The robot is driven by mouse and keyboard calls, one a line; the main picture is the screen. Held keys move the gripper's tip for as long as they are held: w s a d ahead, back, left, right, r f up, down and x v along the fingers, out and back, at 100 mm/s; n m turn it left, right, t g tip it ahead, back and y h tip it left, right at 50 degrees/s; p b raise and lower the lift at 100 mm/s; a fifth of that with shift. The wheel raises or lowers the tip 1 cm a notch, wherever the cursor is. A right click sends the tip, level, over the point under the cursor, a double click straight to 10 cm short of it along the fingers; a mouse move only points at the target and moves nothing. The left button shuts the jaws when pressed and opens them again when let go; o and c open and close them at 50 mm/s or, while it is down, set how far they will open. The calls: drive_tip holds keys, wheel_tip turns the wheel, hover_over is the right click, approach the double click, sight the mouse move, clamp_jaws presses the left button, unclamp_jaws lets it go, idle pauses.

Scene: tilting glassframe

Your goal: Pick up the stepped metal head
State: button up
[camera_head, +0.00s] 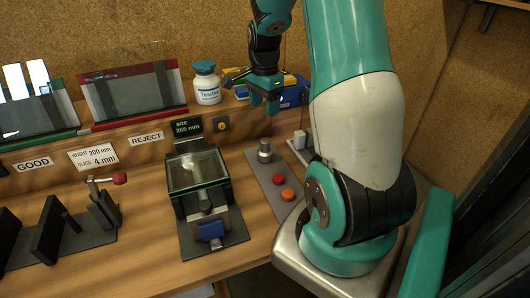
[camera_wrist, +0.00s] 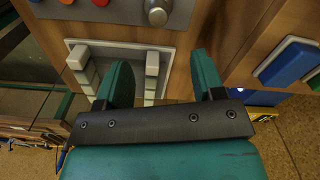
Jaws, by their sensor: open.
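The stepped metal head (camera_head: 265,151), a short silver cylinder with a narrower top, appears to stand upright at the back end of the grey button panel (camera_head: 254,168).
Red and orange buttons (camera_head: 284,187) sit in front of the metal head. A glass-topped device (camera_head: 198,168) is to its left. A white bottle (camera_head: 206,83) and a blue box (camera_head: 291,96) stand on the ledge near my gripper. A pale slotted holder (camera_wrist: 125,55) lies below the fingers.

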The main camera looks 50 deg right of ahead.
sight(265, 139)
wheel_tip(265, 139, down, 9)
drive_tip(key=shift+r+p, duration=0.1)
drive_tip(key=shift+p, duration=0.5)
drive_tip(key=shift+s+f+p, duration=0.15)
drive_tip(key=shift+f+p, duration=0.7)
drive_tip(key=shift+f, duration=1.8)
clamp_jaws()
drive_tip(key=shift+r, duration=0.1)
